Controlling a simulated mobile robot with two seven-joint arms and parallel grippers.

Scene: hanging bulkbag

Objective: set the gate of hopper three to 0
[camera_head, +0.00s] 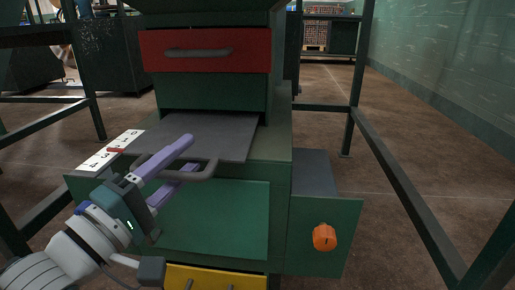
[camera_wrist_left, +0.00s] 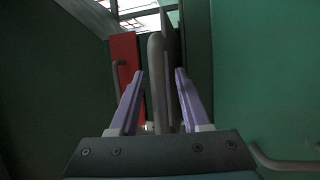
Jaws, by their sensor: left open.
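The grey gate plate (camera_head: 215,135) sticks out toward me from under the hopper, with a bar handle (camera_head: 207,172) at its front edge. A white number scale (camera_head: 103,158) lies to its left. A red pointer (camera_head: 116,150) sits about mid-scale, though its exact reading is too small to tell. My left gripper (camera_head: 190,152) is open at the handle's left part, one finger above the plate and one lower. In the left wrist view the grey handle bar (camera_wrist_left: 156,75) lies between the two purple fingers, with gaps beside it. My right gripper is out of view.
A red drawer-like panel with a handle (camera_head: 205,50) is above the plate. An orange knob (camera_head: 324,237) is on the green box at right. A yellow panel (camera_head: 215,278) is below. Dark frame posts (camera_head: 362,60) stand on both sides. Open floor shows at right.

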